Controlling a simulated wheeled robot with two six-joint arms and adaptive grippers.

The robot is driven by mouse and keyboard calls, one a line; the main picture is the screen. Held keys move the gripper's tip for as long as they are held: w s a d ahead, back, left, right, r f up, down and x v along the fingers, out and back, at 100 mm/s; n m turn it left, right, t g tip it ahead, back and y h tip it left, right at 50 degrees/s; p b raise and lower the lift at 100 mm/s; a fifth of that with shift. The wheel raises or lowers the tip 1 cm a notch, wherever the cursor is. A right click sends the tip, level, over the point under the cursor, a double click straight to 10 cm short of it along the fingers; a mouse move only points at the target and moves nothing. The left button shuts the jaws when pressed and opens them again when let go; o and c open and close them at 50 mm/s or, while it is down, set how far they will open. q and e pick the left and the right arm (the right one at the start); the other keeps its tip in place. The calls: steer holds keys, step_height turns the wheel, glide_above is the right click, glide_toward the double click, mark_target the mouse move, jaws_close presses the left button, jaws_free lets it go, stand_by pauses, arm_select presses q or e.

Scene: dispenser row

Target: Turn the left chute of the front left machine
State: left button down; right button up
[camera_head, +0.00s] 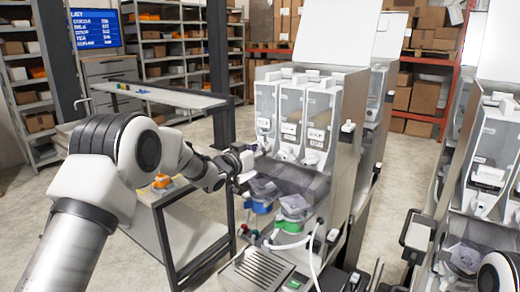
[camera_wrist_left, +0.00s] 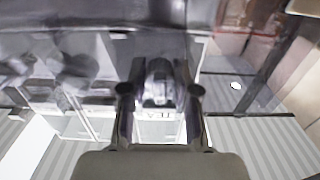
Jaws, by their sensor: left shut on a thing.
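The front left machine (camera_head: 345,110) is a grey cabinet with clear-fronted chutes side by side. Its left chute (camera_head: 266,108) is the one closest to my left arm. My left gripper (camera_head: 246,160) is at the low front of that chute. In the left wrist view the two fingers (camera_wrist_left: 160,92) are shut on a small grey knob-like part (camera_wrist_left: 158,80), with a white label reading TEA just below it. The exact angle of the knob is hard to tell. The right gripper is out of view.
A white hose (camera_head: 312,250) hangs in front. A second machine (camera_head: 492,150) stands at the right. A side table (camera_head: 180,205) is at the left.

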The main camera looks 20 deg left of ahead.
arm_select(q)
steer(key=c, duration=1.2)
jaws_free()
steer(key=v, duration=1.2)
